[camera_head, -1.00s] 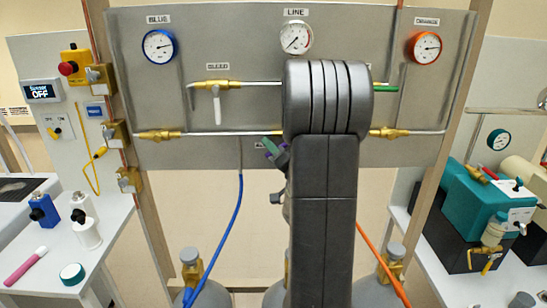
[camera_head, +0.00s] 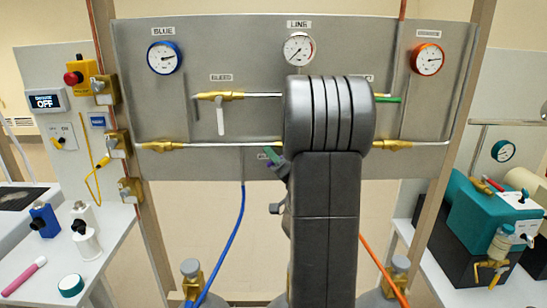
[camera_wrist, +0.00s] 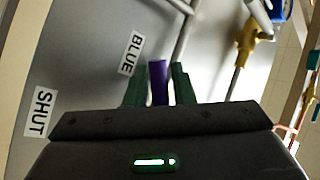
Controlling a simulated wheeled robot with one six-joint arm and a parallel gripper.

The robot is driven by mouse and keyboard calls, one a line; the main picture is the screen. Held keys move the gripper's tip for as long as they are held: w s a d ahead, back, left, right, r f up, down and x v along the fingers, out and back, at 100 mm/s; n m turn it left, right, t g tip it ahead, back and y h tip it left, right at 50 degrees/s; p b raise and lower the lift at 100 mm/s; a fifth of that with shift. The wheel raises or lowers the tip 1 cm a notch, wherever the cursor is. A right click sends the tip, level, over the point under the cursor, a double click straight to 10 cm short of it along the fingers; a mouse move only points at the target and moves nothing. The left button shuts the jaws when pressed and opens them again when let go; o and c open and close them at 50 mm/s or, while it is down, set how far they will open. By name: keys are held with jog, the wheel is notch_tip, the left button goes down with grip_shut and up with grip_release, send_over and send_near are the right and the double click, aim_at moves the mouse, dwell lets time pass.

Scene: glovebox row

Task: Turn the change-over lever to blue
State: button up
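The change-over lever shows in the wrist view as a purple handle (camera_wrist: 158,82) between the two green fingers of my gripper (camera_wrist: 160,88). The fingers sit close on both sides of it, with hardly any gap. A BLUE label (camera_wrist: 131,53) is just left of the lever and a SHUT label (camera_wrist: 41,112) is farther left. In the head view my gripper (camera_head: 277,161) is below the lower pipe, left of my arm. My arm hides most of the lever area, and the lever's pivot is hidden in both views.
The grey panel (camera_head: 215,55) carries a blue gauge (camera_head: 164,57), a line gauge (camera_head: 298,48) and an orange gauge (camera_head: 427,59). A bleed valve (camera_head: 220,97) is left of my arm. A blue hose (camera_head: 227,245) and an orange hose (camera_head: 385,272) hang below.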

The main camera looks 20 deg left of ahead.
jog(key=b+v, duration=0.2)
jog(key=v, duration=1.2)
jog(key=shift+b, duration=0.4)
jog(key=shift+a, duration=0.1)
jog(key=shift+c, duration=0.3)
